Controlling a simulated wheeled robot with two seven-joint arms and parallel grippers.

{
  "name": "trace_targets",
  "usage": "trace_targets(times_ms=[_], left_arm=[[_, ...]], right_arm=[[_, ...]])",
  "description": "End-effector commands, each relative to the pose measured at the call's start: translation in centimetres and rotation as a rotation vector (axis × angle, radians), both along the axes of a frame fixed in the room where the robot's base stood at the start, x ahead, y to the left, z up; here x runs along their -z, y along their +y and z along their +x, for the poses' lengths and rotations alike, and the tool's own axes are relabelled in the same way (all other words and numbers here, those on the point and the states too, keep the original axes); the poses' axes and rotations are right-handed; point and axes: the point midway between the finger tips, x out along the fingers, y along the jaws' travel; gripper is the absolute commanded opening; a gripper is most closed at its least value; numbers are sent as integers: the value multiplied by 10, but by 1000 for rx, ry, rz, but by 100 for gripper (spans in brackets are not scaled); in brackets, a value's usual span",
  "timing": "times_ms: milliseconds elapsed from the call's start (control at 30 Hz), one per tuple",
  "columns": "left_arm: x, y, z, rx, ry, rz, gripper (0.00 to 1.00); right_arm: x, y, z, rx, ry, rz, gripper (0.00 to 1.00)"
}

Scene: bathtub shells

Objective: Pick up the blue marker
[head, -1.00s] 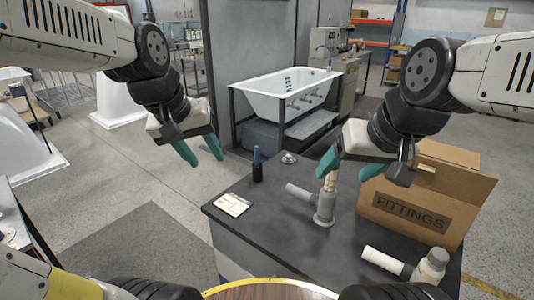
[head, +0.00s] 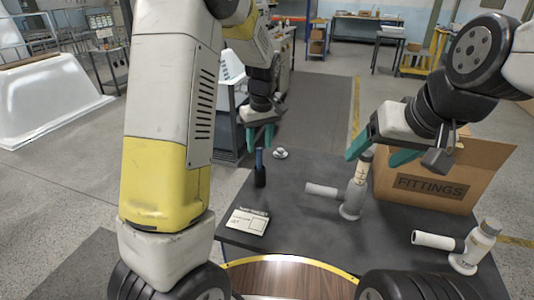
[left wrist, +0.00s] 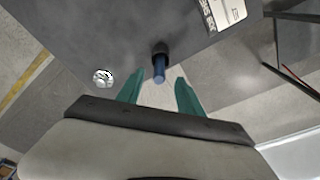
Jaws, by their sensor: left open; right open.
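The blue marker (head: 259,158) stands upright near the left edge of the dark table (head: 300,215), its lower part in a black holder or body (head: 260,177). In the left wrist view the marker (left wrist: 159,75) points toward my left gripper (left wrist: 160,92), between the two teal fingertips. My left gripper (head: 259,142) is open and empty, just behind and above the marker in the head view. I cannot tell whether the fingers touch it. My right gripper (head: 375,152) is open near the top of a grey pipe fitting (head: 354,195).
A small round metal piece (head: 280,153) lies behind the marker, and a white card (head: 247,221) lies in front. A cardboard box marked FITTINGS (head: 430,185) stands at the right.

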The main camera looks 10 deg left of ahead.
Motion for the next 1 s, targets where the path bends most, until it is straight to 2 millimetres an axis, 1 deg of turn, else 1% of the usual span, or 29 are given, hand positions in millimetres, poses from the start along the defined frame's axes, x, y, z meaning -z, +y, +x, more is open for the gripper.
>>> trace_targets(times_ms=[33, 267, 400, 500, 600, 800, 833, 867, 1000], left_arm=[[6, 1, 0, -1, 3, 0, 43], [32, 2, 3, 0, 3, 1, 43], [55, 4, 6, 0, 4, 1, 43], [66, 4, 8, 1, 2, 0, 43], [71, 4, 9, 1, 1, 0, 43], [72, 4, 9, 1, -1, -2, 43], [72, 4, 9, 1, -1, -2, 40], [72, 4, 9, 1, -1, -2, 34], [72, 4, 9, 1, 0, -1, 6]], right_arm=[[0, 0, 0, 0, 0, 0, 72], [0, 0, 0, 0, 0, 0, 72], [0, 0, 0, 0, 0, 0, 72], [0, 0, 0, 0, 0, 0, 72], [0, 0, 0, 0, 0, 0, 72], [0, 0, 0, 0, 0, 0, 72], [0, 0, 0, 0, 0, 0, 72], [0, 0, 0, 0, 0, 0, 72], [0, 0, 0, 0, 0, 0, 72]])
